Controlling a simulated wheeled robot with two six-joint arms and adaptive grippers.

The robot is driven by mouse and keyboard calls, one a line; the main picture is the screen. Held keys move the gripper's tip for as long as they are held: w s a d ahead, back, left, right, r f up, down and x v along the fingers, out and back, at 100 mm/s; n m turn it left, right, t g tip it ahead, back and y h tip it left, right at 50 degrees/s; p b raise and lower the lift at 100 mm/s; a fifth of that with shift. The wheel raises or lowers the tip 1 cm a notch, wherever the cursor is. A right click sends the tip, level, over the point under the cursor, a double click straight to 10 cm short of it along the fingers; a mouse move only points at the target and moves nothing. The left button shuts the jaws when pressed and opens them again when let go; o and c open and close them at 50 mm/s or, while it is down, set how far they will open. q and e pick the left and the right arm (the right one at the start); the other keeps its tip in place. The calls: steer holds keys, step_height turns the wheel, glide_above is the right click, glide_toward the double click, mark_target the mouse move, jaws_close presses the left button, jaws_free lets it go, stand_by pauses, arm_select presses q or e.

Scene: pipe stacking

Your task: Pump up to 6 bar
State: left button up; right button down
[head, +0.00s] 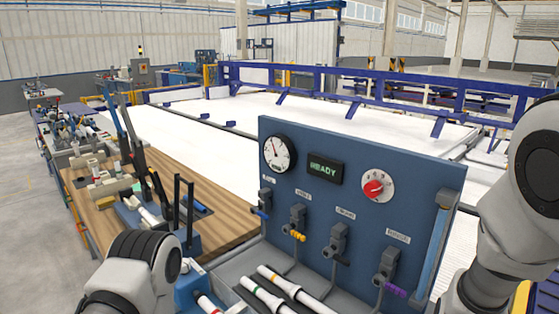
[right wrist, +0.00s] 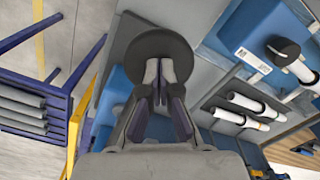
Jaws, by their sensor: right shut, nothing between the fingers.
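A blue panel (head: 300,140) stands in the head view with a round white gauge (head: 278,153). The gauge needle points to the upper left; its figures are too small to read. A display (head: 325,169) beside it reads READY in green. A red knob (head: 375,188) is at the panel's right. In the right wrist view my right gripper (right wrist: 165,68) is shut and empty. Its fingertips overlap a dark round disc (right wrist: 151,43) above a blue body; I cannot tell whether they touch. My left gripper is out of view.
Several valves with coloured handles line the panel, such as a yellow one (head: 297,236) and a purple one (head: 396,291). White pipes (head: 263,297) lie in front. A wooden bench (head: 215,230) with tools is at left. A blue and yellow frame (right wrist: 60,90) stands left in the wrist view.

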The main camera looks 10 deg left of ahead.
step_height(320, 180, down, 6)
steer(key=b, duration=0.4)
steer(key=shift+w+d+r, duration=0.1)
steer(key=shift+w, duration=0.05)
steer(key=r+p, duration=0.2)
steer(key=r, duration=0.1)
steer(key=r+p, duration=0.3)
steer(key=r, duration=0.1)
steer(key=r+p, duration=0.3)
steer(key=shift+s+a+r, duration=0.2)
steer(key=shift+s+r, duration=0.05)
steer(key=shift+s, duration=0.1)
steer(key=shift+f, duration=0.1)
